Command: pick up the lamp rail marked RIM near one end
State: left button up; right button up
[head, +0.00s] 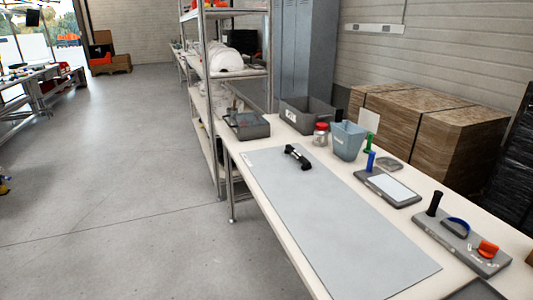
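A short black bar-like piece (298,157) with a pale part near one end lies on the grey mat (330,220), towards its far end. It may be the lamp rail, but it is too small to make out a RIM mark. No other piece in the head view can be told as the lamp rail. Neither of my grippers is in the head view, and nothing touches the black piece.
Along the table's (232,147) back stand a grey tray (260,131), a grey bin (296,124), a red-lidded jar (320,138) and a blue-grey bin (345,146). Boards with blue (387,199) and black-and-orange (450,242) pieces lie right. Most of the mat is clear.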

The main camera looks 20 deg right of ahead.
aim_at(306, 165)
jog(key=i+u, duration=0.15)
jog(key=i, duration=2.6)
jog(key=i+z, duration=0.2)
jog(key=i, duration=0.25)
jog(key=i+j+z, duration=0.2)
jog(key=i, duration=0.25)
jog(key=i+j+z, duration=0.25)
jog(key=i, duration=0.2)
jog(key=i+j+z, duration=0.2)
jog(key=i, duration=0.25)
jog(key=z, duration=3.55)
